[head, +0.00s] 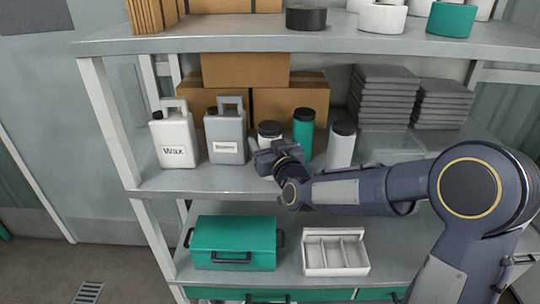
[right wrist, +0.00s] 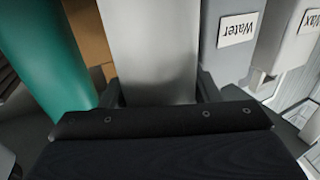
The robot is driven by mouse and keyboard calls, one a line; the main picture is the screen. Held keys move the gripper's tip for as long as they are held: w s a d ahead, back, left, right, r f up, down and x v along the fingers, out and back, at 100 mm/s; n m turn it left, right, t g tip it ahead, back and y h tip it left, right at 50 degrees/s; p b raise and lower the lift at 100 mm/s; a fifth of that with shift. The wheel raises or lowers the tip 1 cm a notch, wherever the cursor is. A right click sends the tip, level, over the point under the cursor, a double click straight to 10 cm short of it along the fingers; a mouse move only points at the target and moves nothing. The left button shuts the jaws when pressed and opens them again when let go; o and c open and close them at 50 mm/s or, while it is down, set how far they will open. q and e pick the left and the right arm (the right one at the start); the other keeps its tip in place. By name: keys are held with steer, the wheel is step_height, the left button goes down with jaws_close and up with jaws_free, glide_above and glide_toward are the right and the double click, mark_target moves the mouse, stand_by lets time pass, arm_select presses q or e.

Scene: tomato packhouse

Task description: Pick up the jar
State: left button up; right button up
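A white jar with a black lid (head: 269,129) stands on the middle shelf, between the grey "Water" canister and a teal bottle. Its lower part is hidden behind my right gripper (head: 268,160) in the head view. In the right wrist view the pale cylindrical body of the jar (right wrist: 150,50) fills the centre, between the two dark fingers of my right gripper (right wrist: 160,92). The fingers are spread, one on each side of it; whether they touch it I cannot tell. My left gripper is not in view.
A teal bottle (head: 303,133) and a taller white bottle (head: 340,146) stand close on the right. The grey canister (head: 226,135) and white "Wax" canister (head: 174,140) stand left. Cardboard boxes (head: 290,105) are behind. The upper shelf (head: 240,38) is overhead.

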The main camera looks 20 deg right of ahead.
steer(key=c, duration=0.7)
steer(key=shift+r, duration=0.15)
